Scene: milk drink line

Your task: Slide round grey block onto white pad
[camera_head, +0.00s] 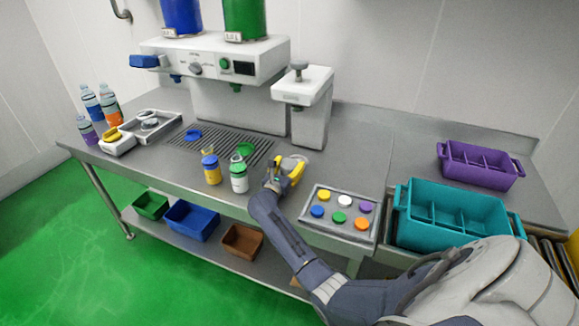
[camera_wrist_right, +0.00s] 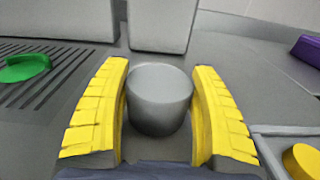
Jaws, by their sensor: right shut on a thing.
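The round grey block (camera_wrist_right: 160,102) is a short upright cylinder on the grey worktop in the right wrist view. My right gripper (camera_head: 286,171) is shut on it, with one yellow finger on each side. In the head view the gripper is near the middle of the table, right of the green-capped bottle, and mostly hides the block. I cannot pick out a white pad for sure in either view. My left gripper is not in view.
A tray of coloured caps (camera_head: 310,217) and a teal crate (camera_head: 455,216) lie to the right. A white dispenser (camera_head: 311,112) stands behind; a slotted drain grate (camera_head: 221,148) is at left.

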